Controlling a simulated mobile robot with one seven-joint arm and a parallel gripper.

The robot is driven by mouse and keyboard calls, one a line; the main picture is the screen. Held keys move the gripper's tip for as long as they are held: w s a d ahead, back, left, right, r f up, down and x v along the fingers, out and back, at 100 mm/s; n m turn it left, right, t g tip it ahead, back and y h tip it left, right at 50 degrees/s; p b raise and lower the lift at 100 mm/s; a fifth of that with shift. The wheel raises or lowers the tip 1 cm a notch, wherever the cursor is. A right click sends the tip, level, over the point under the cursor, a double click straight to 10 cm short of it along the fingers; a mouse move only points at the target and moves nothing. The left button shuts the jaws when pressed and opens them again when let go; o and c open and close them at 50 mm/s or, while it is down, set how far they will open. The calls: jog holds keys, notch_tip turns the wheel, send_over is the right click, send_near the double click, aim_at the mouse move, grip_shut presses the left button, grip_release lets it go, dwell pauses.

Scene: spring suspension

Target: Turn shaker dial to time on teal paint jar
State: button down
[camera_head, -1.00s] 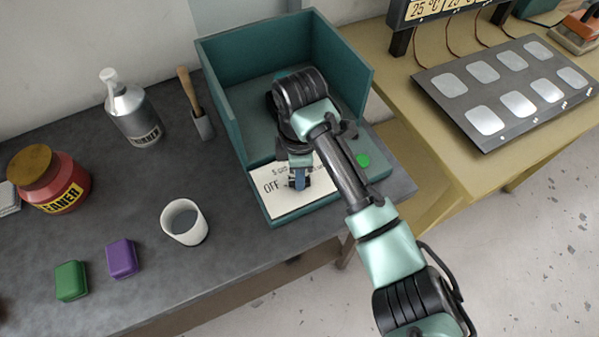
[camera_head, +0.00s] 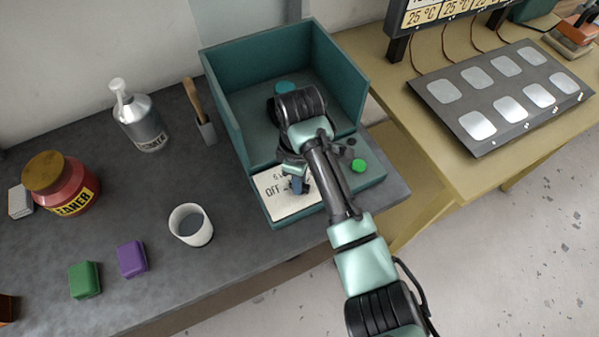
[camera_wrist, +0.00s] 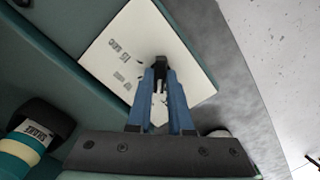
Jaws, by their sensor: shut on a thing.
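The teal shaker (camera_head: 225,110) is an open-topped box with a white dial panel (camera_head: 276,203) on its front ledge. The panel reads "OFF" at the left; its other print is partly covered. My gripper (camera_head: 298,184) points down at the panel. In the wrist view its blue fingers (camera_wrist: 161,75) are shut on the small dark dial (camera_wrist: 161,62), which is mostly hidden between them. A jar with a teal lid (camera_head: 286,87) stands inside the box, partly behind my arm.
A green button (camera_head: 359,165) is on the ledge right of my arm. To the left are a white cup (camera_head: 190,225), a brush holder (camera_head: 206,131), a metal bottle (camera_head: 140,122), a red jar (camera_head: 68,188), and purple (camera_head: 132,259) and green (camera_head: 85,279) blocks.

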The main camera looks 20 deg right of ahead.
jog(key=shift+r+m+p, duration=0.1)
jog(key=shift+m+p, duration=1.25)
jog(key=shift+m, duration=0.85)
jog(key=c, duration=0.8)
grip_release()
jog(key=shift+r+p, duration=1.3)
jog(key=shift+r, duration=5.2)
